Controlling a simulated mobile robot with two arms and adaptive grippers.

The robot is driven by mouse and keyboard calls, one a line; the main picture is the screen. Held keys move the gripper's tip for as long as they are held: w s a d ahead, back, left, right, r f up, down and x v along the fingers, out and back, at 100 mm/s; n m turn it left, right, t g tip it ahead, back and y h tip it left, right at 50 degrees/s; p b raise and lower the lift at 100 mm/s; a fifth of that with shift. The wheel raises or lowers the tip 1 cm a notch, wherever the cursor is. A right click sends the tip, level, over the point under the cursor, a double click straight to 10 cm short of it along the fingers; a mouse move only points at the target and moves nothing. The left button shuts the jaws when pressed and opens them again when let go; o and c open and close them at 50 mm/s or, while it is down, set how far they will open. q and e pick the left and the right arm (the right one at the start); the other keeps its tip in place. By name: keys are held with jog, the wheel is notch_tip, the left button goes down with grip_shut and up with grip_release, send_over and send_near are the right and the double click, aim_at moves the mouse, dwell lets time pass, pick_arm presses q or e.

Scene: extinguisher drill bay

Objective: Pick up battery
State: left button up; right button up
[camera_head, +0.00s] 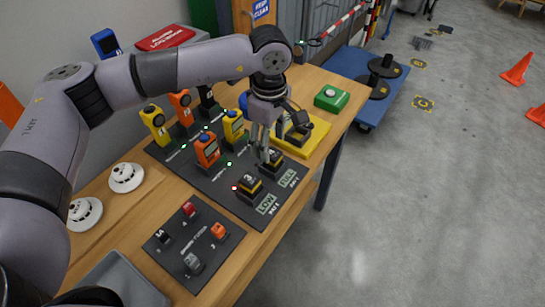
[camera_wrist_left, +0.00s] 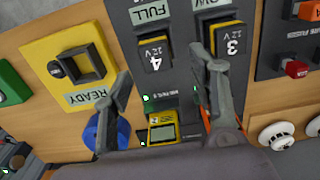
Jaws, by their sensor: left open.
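Two black-and-yellow 12V batteries sit in bays on a dark panel. Battery 4 (camera_head: 274,158) is at the FULL label, and battery 3 (camera_head: 249,186) is at the LOW label. In the left wrist view, battery 4 (camera_wrist_left: 155,50) lies between the fingers' directions and battery 3 (camera_wrist_left: 230,42) is to its right, partly behind the right finger. My left gripper (camera_head: 261,153) is open and empty, pointing down above the panel close to battery 4, partly covering it. The fingers show apart in the wrist view (camera_wrist_left: 160,70). My right gripper is not in view.
A yellow READY tray (camera_head: 318,135) with a black frame stands beside the panel, near a green button box (camera_head: 331,97). Orange and yellow handheld meters (camera_head: 207,150) stand behind. A fuse panel (camera_head: 194,243) and white detectors (camera_head: 126,177) are nearer. Open floor lies right.

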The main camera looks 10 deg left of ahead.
aim_at(272, 152)
pick_arm(q)
jog(key=shift+f, duration=0.2)
jog(key=shift+d+f+p, duration=0.1)
jog(key=shift+f+p, duration=0.25)
jog(key=shift+p, duration=0.1)
notch_tip(272, 152, down, 4)
jog(key=shift+w+r+p, duration=0.15)
jog(key=shift+p, duration=0.6)
jog(key=shift+f, duration=0.3)
jog(key=shift+d, duration=0.1)
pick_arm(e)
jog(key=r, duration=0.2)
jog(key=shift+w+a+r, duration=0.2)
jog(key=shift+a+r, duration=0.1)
pick_arm(q)
jog(key=shift+c, duration=0.3)
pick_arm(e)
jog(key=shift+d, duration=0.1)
pick_arm(q)
jog(key=shift+c, duration=0.6)
jog(key=c, duration=1.1)
